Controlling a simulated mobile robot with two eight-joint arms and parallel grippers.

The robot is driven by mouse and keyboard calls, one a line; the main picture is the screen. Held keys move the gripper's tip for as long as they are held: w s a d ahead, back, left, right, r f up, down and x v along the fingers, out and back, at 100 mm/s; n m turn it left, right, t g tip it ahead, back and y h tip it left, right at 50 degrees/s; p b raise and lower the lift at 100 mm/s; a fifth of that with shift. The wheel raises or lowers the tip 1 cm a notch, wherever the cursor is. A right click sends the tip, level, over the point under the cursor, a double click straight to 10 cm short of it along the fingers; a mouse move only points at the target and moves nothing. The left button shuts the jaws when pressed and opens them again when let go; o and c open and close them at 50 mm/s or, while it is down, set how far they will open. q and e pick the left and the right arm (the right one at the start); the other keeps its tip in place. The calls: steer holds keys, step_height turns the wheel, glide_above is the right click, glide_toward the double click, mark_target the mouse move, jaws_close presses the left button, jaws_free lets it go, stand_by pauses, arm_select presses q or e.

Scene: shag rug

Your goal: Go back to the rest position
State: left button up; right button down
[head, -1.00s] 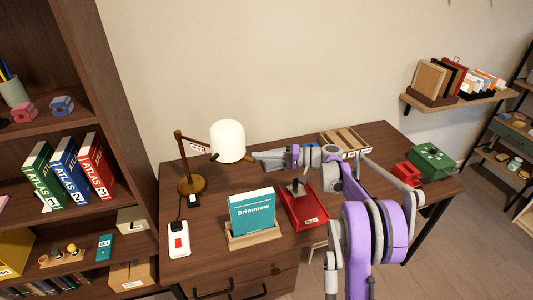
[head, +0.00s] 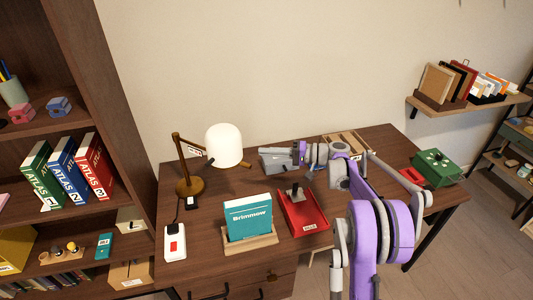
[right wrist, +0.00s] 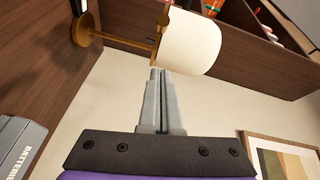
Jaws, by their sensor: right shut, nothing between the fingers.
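My right gripper (head: 266,153) is above the back of the desk, just right of the white lamp shade (head: 224,145). In the right wrist view its two grey fingers (right wrist: 157,75) are together with nothing between them, and the lamp shade (right wrist: 190,43) shows beyond their tips. The lamp's brown base (head: 190,186) stands on the desk. My right arm reaches in from the lower right across the desk. My left gripper is not in view.
The desk (head: 345,225) holds a teal book (head: 249,216) in a wooden stand, a red tray (head: 303,213), a power strip (head: 175,242) and a green box (head: 434,167). A grey box labelled batteries (right wrist: 20,150) is near the gripper. A bookshelf (head: 105,110) stands left.

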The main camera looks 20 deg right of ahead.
steer(key=s+a+v, duration=0.1)
steer(key=v, duration=0.7)
steer(key=s+a+f+g+h, duration=0.1)
steer(key=s+a+g+h, duration=0.15)
steer(key=s+a, duration=0.45)
steer(key=s+a+f+g+h, duration=0.2)
steer(key=s+a+h, duration=0.2)
steer(key=a, duration=0.7)
steer(key=s+f+n+h+p, duration=0.1)
steer(key=s+f+n+h, duration=0.1)
steer(key=s, duration=0.7)
steer(key=s+a+f+n+h, duration=0.1)
steer(key=s+f+h, duration=0.4)
steer(key=s, duration=0.5)
steer(key=shift+s+a+n+h+p, duration=0.25)
steer(key=shift+s+n+h+p, duration=0.15)
steer(key=shift+n+h, duration=0.25)
